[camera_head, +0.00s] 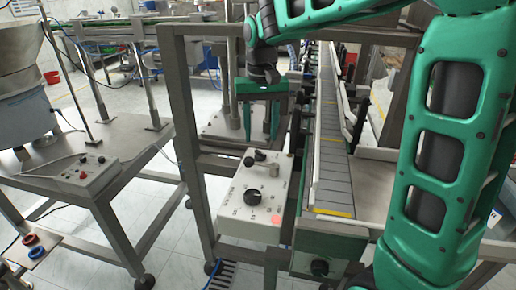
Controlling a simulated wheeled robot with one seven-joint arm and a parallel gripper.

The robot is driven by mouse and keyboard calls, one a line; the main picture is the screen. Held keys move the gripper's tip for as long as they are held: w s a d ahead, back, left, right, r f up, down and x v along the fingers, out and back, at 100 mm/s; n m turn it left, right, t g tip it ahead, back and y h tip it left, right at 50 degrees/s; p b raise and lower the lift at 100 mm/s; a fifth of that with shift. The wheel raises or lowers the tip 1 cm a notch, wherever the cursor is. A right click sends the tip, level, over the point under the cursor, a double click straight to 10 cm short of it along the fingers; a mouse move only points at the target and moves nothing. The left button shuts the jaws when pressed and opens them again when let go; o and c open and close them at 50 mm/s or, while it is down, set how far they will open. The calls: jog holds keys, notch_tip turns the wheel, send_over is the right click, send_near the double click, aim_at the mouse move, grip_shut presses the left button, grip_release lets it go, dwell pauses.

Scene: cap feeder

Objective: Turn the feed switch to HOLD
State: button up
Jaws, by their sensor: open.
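A white control box (237,222) stands in front of the metal frame, at the lower middle of the view. A round black rotary knob (252,197) sits on its sloped face, with small lettering around it that I cannot read. A smaller black knob or lever (248,162) sits near the box's top edge. A reddish light or button (276,218) is at the lower right of the face. My green gripper (259,126) points down with its fingers apart and empty. It is above and behind the box in the picture, apart from the knob.
A grey conveyor (332,160) with side rails runs right of the box. Metal frame posts (183,120) stand to its left. A steel table (130,150) at left carries a bowl feeder (22,90) and a smaller control box (85,172). My arm covers the right side.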

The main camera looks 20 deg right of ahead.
aim_at(260, 152)
notch_tip(260, 152, down, 6)
jog(key=shift+a, duration=0.1)
dwell(0.4)
jog(key=c, duration=1.1)
